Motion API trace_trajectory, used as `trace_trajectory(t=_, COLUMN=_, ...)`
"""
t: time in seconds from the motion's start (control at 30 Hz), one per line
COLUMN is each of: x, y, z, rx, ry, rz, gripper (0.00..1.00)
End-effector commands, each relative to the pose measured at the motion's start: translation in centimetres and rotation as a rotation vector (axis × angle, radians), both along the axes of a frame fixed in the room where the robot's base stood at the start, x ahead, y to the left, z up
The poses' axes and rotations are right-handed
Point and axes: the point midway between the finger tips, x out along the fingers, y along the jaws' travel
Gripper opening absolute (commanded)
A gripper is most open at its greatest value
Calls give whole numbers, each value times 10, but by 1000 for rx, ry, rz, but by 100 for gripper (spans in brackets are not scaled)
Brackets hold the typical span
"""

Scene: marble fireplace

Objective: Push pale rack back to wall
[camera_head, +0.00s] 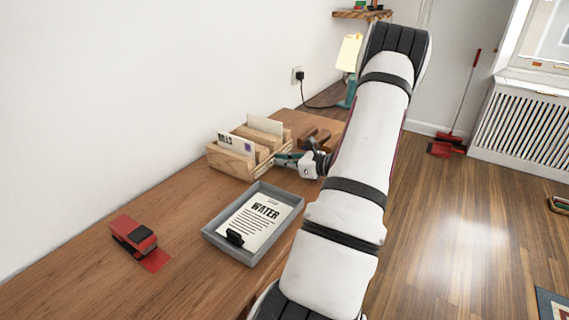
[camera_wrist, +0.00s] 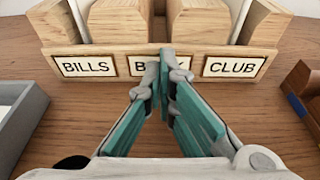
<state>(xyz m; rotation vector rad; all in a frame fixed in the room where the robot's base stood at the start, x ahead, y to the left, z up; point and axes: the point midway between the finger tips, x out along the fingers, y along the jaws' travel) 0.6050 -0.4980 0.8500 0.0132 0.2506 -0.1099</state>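The pale wooden rack (camera_head: 232,163) stands upright on the brown wooden desk by the white wall. It holds a few envelopes in the head view. In the wrist view its front board (camera_wrist: 120,66) carries the labels "BILLS" and "CLUB", with a middle label partly hidden by my fingers. My gripper (camera_head: 284,158) is at the rack's front, its teal fingers drawn together and empty. In the wrist view the fingertips (camera_wrist: 166,62) overlap the middle of the front board and look at or very close to it. I cannot tell any gap between the rack's back and the wall.
A grey tray (camera_head: 212,234) with a "WATER" paper and black clip lies in front of the rack. A red device (camera_head: 133,236) sits at the left. Dark brown wooden items (camera_head: 315,137) stand to the rack's right. A lamp (camera_head: 349,55) stands farther back.

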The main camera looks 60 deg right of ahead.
Motion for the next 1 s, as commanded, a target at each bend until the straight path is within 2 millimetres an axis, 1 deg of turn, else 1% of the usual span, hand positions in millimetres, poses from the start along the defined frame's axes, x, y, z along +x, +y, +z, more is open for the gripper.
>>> trace_trajectory(t=1.0, x=38, y=-4, z=0, rx=-1, ry=-2, rz=1, gripper=0)
